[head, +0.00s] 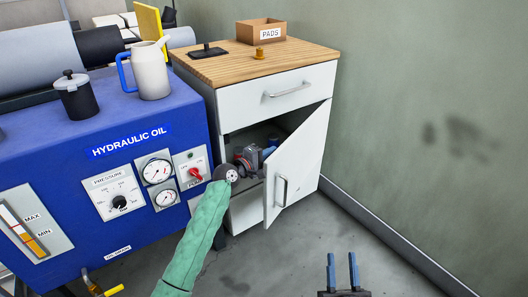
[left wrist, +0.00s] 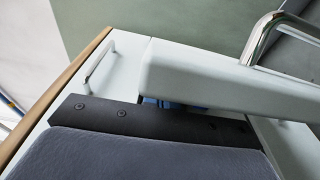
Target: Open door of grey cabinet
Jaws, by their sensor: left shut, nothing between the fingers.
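The light grey cabinet (head: 226,115) stands against the wall, with a wooden top and one drawer above a door. Its door (head: 305,160) stands partly open, hinged on the right, with its bar handle (head: 281,191) on the outer face. My left gripper (head: 270,152) is shut and empty in the opening, behind the door's free edge; its blue fingers are partly hidden by the door. In the left wrist view the door's edge (left wrist: 200,68) crosses in front of the blue finger part. My right gripper (head: 342,272) is open and empty, low in front of the cabinet.
A blue hydraulic oil unit (head: 140,140) with gauges stands close on the left of the cabinet. A white jug (head: 151,72) and a black canister (head: 76,95) stand on it. A pads box (head: 260,31) sits on the cabinet. The floor (head: 290,250) before the door is clear.

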